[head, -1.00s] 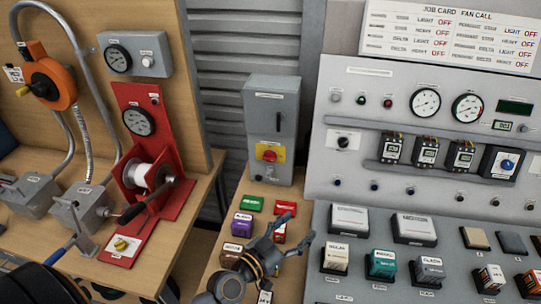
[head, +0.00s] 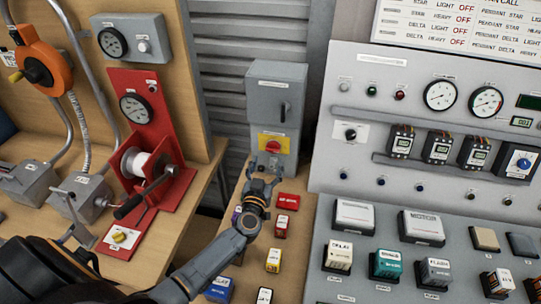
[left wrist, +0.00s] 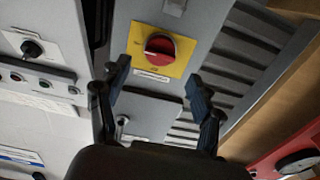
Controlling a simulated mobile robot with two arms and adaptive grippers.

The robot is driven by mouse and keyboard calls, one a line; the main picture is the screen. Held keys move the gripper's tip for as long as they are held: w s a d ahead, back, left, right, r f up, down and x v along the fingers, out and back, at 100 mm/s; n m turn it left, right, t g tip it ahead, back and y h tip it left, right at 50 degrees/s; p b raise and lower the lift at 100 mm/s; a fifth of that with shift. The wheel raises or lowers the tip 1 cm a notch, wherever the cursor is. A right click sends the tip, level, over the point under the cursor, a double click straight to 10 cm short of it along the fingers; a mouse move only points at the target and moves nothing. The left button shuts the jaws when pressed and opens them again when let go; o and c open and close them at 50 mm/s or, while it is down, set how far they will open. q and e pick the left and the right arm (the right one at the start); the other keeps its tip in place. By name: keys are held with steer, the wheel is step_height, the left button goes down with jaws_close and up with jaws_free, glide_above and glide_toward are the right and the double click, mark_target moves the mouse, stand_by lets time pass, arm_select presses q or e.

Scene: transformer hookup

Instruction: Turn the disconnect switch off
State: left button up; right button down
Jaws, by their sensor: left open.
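The disconnect switch is a red rotary knob (head: 272,146) on a yellow plate, low on the front of a tall grey box (head: 262,75). In the left wrist view the red knob (left wrist: 160,47) and its yellow plate show beyond my fingertips. My left gripper (head: 261,176) is open and empty, just below and in front of the knob, apart from it. In the left wrist view its two fingers (left wrist: 160,82) stand spread, with the knob roughly between their lines. My right gripper is not in view.
Several small labelled blocks, including a red one (head: 288,200) and a yellow one (head: 273,260), stand on the wooden bench near my arm. A grey control panel (head: 350,90) with gauges is to the right. A red winch stand (head: 150,90) is to the left.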

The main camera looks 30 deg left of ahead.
mark_target(272, 151)
arm_select(q)
steer(key=x, duration=0.5)
steer(key=shift+b, duration=0.3)
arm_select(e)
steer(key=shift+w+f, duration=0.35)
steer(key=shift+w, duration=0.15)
arm_select(q)
steer(key=shift+s, duration=0.1)
steer(key=c, duration=1.1)
steer(key=shift+c, duration=0.2)
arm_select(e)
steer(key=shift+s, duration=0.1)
